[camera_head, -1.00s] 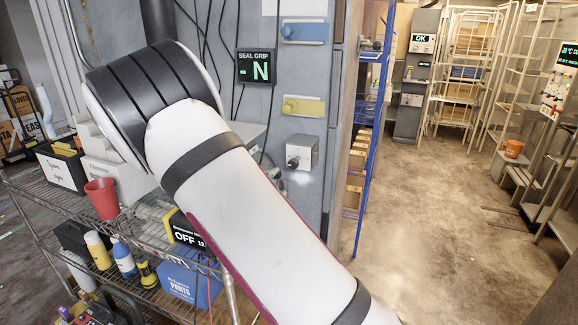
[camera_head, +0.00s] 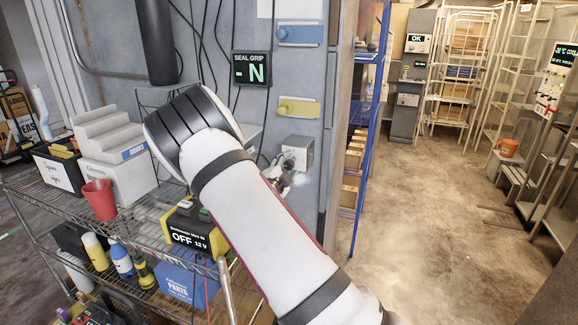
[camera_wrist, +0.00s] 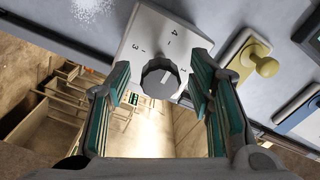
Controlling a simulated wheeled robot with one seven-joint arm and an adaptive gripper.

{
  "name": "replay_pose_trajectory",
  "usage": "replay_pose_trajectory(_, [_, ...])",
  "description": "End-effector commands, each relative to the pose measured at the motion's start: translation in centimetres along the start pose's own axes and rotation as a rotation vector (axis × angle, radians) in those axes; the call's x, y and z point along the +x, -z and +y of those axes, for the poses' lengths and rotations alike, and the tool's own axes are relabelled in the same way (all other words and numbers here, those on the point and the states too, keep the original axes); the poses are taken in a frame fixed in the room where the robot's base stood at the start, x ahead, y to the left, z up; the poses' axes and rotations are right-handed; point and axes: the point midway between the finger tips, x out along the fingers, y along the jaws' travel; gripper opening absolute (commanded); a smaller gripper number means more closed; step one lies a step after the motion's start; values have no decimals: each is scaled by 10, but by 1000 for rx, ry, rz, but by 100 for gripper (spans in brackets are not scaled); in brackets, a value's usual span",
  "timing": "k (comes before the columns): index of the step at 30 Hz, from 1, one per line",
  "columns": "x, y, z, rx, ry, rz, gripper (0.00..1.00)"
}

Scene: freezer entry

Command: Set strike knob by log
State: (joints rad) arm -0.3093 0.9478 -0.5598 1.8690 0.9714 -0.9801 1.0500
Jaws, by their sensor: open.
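The strike knob is a dark round dial (camera_wrist: 160,78) on a grey box with a numbered white face (camera_wrist: 178,38). In the wrist view it sits between the two fingers of my gripper (camera_wrist: 165,105), which are open and apart from it on both sides. In the head view the grey box (camera_head: 298,152) is on the wall panel, and my gripper (camera_head: 285,180) is just below it, partly hidden by my arm. I cannot make out a log. A display above (camera_head: 251,69) reads SEAL GRIP and "-N".
A yellow-plated knob (camera_head: 299,108) and a blue-plated one (camera_head: 300,34) are above the box. A wire shelf cart (camera_head: 150,238) holds a red cup (camera_head: 100,199), a heater-like meter reading OFF (camera_head: 190,228) and bottles. Blue shelving (camera_head: 368,130) stands to the right, with open floor beyond.

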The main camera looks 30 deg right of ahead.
Motion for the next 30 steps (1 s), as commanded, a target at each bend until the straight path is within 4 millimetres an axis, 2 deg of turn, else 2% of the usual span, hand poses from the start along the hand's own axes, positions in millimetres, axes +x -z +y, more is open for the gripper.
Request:
replay_pose_trajectory(11, [6, 0, 0, 0, 0, -1, 48])
replay_pose_trajectory(15, [6, 0, 0, 0, 0, -1, 18])
replay_pose_trajectory(18, [6, 0, 0, 0, 0, -1, 0])
replay_pose_trajectory(30, [6, -1, 0, -59, -1, -1, 0])
